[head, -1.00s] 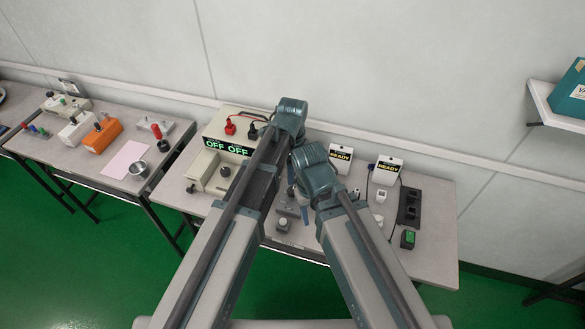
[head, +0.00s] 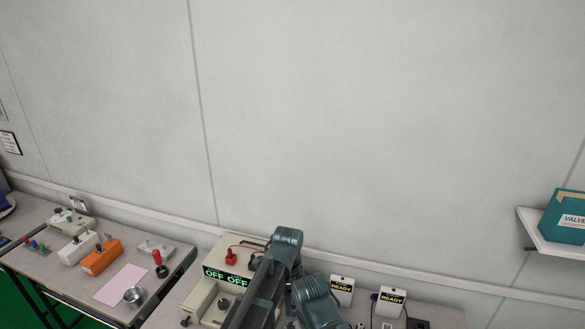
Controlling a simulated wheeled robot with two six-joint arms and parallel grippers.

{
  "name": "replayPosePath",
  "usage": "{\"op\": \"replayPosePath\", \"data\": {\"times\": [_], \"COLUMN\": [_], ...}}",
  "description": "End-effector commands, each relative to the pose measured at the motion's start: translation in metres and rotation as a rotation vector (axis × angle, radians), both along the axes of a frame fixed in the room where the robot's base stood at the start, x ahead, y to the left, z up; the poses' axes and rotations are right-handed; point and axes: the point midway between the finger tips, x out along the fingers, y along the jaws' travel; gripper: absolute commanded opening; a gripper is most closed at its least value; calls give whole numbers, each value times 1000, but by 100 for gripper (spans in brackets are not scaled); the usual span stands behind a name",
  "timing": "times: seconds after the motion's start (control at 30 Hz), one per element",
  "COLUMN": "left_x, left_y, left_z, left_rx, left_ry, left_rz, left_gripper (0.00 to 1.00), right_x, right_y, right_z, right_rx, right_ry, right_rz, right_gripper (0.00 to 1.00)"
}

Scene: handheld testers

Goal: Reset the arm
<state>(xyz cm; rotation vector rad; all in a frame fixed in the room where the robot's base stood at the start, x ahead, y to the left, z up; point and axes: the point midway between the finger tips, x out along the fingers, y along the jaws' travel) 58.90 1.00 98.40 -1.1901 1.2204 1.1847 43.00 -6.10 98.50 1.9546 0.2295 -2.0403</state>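My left arm (head: 268,285) reaches up over the middle table, beside the beige power unit. My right arm (head: 316,300) lies close to its right, in front of the table. Neither gripper's fingers can be made out; the arm links hide them or they are below the picture.
A beige unit (head: 218,257) with a green "OFF OFF" display and red plug stands on the middle table. Two white "READY" testers (head: 390,300) stand to the right. A left table (head: 40,265) holds an orange box (head: 101,257) and a metal cup (head: 134,297). A wall shelf (head: 560,238) carries a teal box (head: 566,216).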

Motion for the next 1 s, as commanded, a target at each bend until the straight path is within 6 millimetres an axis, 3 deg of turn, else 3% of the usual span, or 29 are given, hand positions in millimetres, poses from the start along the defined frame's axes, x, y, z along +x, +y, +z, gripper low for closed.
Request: {"op": "replayPosePath", "data": {"times": [0.23, 0.5, 0.87, 1.0], "left_x": [-43, -72, -103, -109], "left_y": [78, 125, 162, 135], "left_z": [0, 0, 1, 0], "left_rx": [-15, -36, -60, -27], "left_ry": [-24, -41, -52, -45], "left_rz": [656, 1168, 1611, 1535], "left_gripper": [76, 76, 76, 76], "right_x": [0, 0, 0, 0], "right_y": [0, 0, 0, 0], "right_z": [0, 0, 0, 0], "right_rx": [0, 0, 0, 0], "right_ry": [0, 0, 0, 0], "right_rz": [0, 0, 0, 0], "right_gripper": [50, 50, 50, 50]}}
